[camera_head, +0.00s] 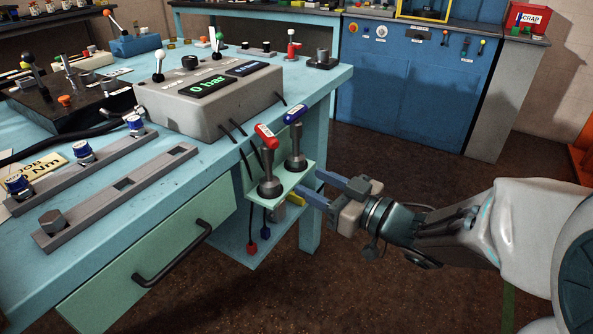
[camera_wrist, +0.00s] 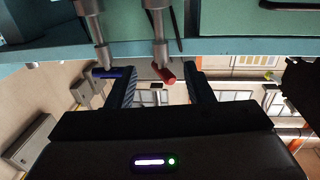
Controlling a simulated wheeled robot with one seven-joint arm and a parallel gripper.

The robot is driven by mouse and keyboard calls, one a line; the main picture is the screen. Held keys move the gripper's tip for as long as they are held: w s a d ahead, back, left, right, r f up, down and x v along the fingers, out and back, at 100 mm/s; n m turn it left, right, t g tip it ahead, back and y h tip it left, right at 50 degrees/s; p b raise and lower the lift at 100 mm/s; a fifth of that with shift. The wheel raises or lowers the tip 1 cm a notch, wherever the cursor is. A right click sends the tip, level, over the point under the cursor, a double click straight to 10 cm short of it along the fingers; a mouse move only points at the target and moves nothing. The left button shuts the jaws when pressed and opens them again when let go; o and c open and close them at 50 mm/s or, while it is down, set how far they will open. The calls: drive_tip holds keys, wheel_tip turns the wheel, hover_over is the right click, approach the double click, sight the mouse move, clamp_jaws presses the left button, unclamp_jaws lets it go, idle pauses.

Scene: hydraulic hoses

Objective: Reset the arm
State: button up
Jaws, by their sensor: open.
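My gripper (camera_head: 318,191) is beside the green bracket at the right end of the bench, with its fingers spread apart. In the wrist view my gripper (camera_wrist: 163,92) is open, and I see nothing held between its fingers. A lever with a red handle (camera_head: 265,135) and one with a blue handle (camera_head: 294,114) stand on the green bracket (camera_head: 303,172). The wrist view shows the red handle (camera_wrist: 165,75) between the fingers in the picture and the blue handle (camera_wrist: 108,73) near the left finger. I cannot tell whether a finger touches the bracket.
The pale blue bench (camera_head: 331,76) carries a grey box with a "0 bar" display (camera_head: 207,86) and slotted rails (camera_head: 117,195). Cables hang below the bracket. A drawer (camera_head: 150,262) is under the bench. A blue cabinet (camera_head: 415,85) stands behind. The floor at right is open.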

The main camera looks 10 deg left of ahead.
drive_tip(key=shift+v, duration=0.75)
drive_tip(key=w+d+r+m+t+h+p, duration=0.35)
drive_tip(key=d+r+m+h+p, duration=0.65)
drive_tip(key=d+h+p, duration=0.55)
drive_tip(key=s+d+r+m+g+p, duration=0.1)
drive_tip(key=s+r+g+p, duration=0.2)
drive_tip(key=s+g+p, duration=0.2)
drive_tip(key=s+r+m+g+p, duration=0.1)
drive_tip(key=s+r+g+p, duration=0.2)
drive_tip(key=s, duration=0.7)
drive_tip(key=shift+d+r+g+p, duration=0.4)
drive_tip(key=shift+g+p, duration=0.45)
drive_tip(key=shift+p, duration=0.4)
